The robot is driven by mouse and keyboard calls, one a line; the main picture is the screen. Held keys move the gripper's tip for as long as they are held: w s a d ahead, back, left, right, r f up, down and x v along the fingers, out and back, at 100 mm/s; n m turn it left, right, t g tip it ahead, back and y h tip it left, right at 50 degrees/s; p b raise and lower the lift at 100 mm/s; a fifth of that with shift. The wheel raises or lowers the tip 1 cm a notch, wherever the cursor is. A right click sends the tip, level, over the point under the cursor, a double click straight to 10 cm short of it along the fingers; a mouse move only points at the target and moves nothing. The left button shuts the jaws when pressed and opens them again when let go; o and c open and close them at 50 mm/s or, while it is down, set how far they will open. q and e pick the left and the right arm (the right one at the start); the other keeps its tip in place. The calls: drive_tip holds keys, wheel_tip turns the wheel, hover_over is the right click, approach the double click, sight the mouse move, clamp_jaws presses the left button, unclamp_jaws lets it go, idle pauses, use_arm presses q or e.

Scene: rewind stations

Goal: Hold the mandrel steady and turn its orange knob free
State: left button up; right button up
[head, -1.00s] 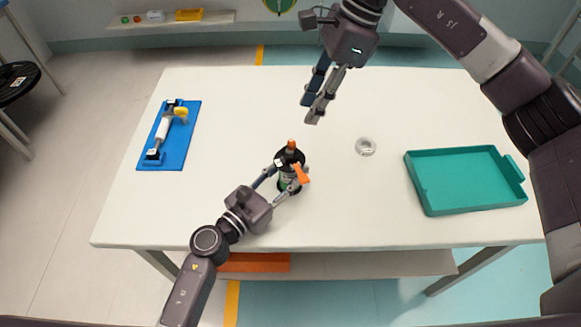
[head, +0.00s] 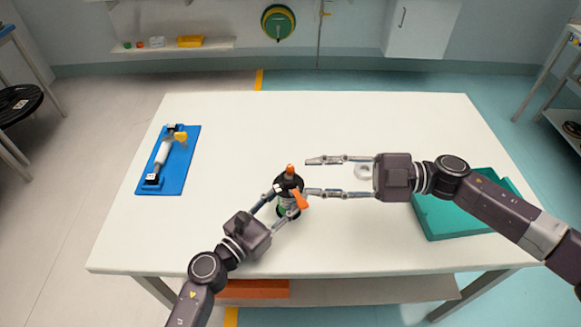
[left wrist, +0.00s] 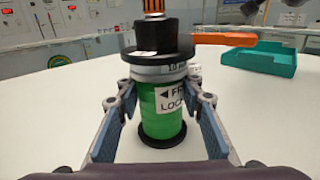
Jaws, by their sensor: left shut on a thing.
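The mandrel (head: 281,181) stands upright on the white table. In the left wrist view it has a black collar (left wrist: 157,42) above a green body (left wrist: 163,115) with a partly hidden label reading "LOC". An orange knob (head: 290,169) tops it, and an orange lever (head: 300,199) sticks out from the collar; the lever also shows in the left wrist view (left wrist: 225,39). My left gripper (head: 287,203) is shut on the mandrel's body, one finger on each side. My right gripper (head: 308,176) is open and empty just right of the mandrel, fingers pointing left at it.
A blue board (head: 181,170) with a white roller and a yellow part lies at the left of the table. The table's back middle is clear.

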sight(291, 165)
drive_tip(key=w+d+f+m+t, duration=0.2)
drive_tip(key=d+f+m+t, duration=0.25)
drive_tip(key=m, duration=0.75)
drive_tip(key=shift+t+h, duration=0.3)
drive_tip(key=shift+t, duration=0.05)
drive_tip(key=x, duration=1.1)
drive_tip(key=shift+w, duration=0.1)
drive_tip(key=shift+d, duration=0.1)
clamp_jaws()
